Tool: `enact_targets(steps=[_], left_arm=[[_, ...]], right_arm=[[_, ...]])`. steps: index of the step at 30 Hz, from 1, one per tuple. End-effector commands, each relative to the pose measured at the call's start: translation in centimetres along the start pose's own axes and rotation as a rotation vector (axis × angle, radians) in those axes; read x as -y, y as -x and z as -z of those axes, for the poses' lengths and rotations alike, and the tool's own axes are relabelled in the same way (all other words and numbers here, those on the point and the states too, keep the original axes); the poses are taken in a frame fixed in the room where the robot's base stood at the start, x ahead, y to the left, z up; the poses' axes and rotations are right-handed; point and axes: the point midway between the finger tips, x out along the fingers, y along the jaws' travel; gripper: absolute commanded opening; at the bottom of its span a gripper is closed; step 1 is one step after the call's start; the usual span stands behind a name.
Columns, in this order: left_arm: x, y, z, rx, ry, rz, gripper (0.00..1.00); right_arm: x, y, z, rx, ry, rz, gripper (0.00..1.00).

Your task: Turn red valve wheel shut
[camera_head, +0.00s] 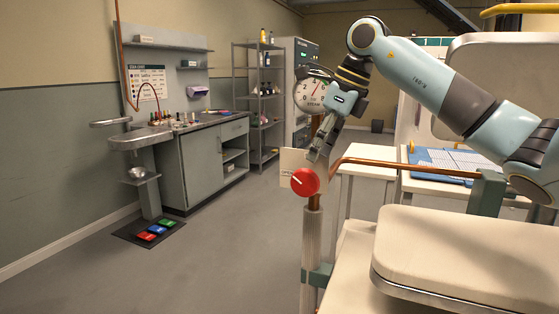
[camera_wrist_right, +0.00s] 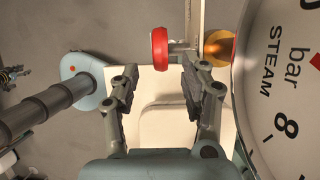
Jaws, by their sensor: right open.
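The red valve wheel (camera_head: 304,181) sits on a copper pipe above a ribbed upright column, with a pale plate behind it. A white line shows across its face. In the right wrist view the wheel (camera_wrist_right: 159,49) appears edge-on, beyond the fingertips. My right gripper (camera_head: 318,154) points down just above and behind the wheel. In the wrist view its two fingers (camera_wrist_right: 157,80) are spread, with nothing between them. The wheel lies ahead of the gap, and I see no clear contact. My left gripper is not in view.
A round steam gauge (camera_head: 310,92) stands close beside the right gripper and fills the right of the wrist view. The copper pipe (camera_head: 370,163) runs right from the valve. A pale padded seat (camera_head: 470,255) is at front right. Open floor (camera_head: 230,250) lies to the left.

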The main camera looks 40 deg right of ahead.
Motion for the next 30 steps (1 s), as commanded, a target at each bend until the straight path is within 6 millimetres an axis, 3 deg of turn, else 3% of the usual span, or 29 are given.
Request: enact_targets(steps=[15,25,30], left_arm=[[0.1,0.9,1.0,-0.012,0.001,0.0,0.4],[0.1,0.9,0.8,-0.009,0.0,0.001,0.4],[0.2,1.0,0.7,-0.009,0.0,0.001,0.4]], right_arm=[[0.0,-6.8,0.1,-0.002,-0.003,-0.001,0.45],[0.0,-7.5,0.1,-0.003,-0.001,0.0,0.45],[0.0,-7.4,0.1,-0.002,-0.001,0.0,0.24]])
